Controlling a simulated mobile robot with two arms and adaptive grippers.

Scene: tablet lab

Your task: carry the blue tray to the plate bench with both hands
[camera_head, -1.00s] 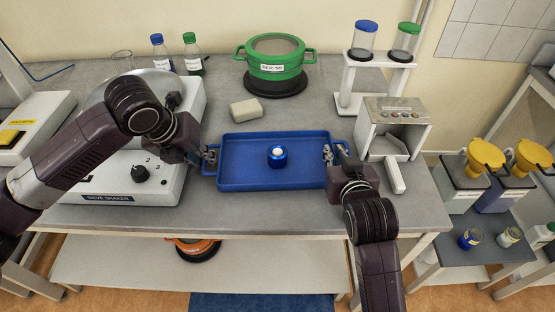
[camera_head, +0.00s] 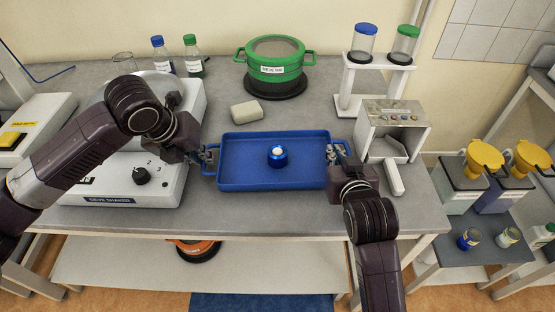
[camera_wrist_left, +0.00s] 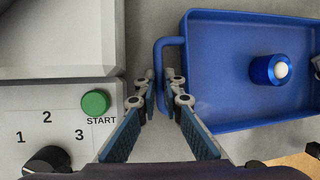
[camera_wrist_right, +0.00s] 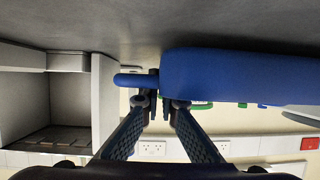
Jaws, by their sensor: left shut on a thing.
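The blue tray (camera_head: 235,181) lies level at the front of the grey bench, with a loop handle at each short end. A small blue pot with a white top (camera_head: 278,156) stands in it. My left gripper (camera_head: 208,157) is shut on the tray's left handle, which passes between its fingers in the left wrist view (camera_wrist_left: 161,80). My right gripper (camera_head: 334,154) is at the tray's right handle. In the right wrist view its fingertips (camera_wrist_right: 160,85) are close together at the handle (camera_wrist_right: 128,80); whether they grip it cannot be made out. The plate bench cannot be identified.
A white sieve shaker (camera_head: 125,185) stands close left of the tray. A grey dispenser box (camera_head: 395,125) stands close right. Behind are a pale block (camera_head: 246,111) and a green sieve pot (camera_head: 275,62). A lower side table (camera_head: 480,250) holds jars at right.

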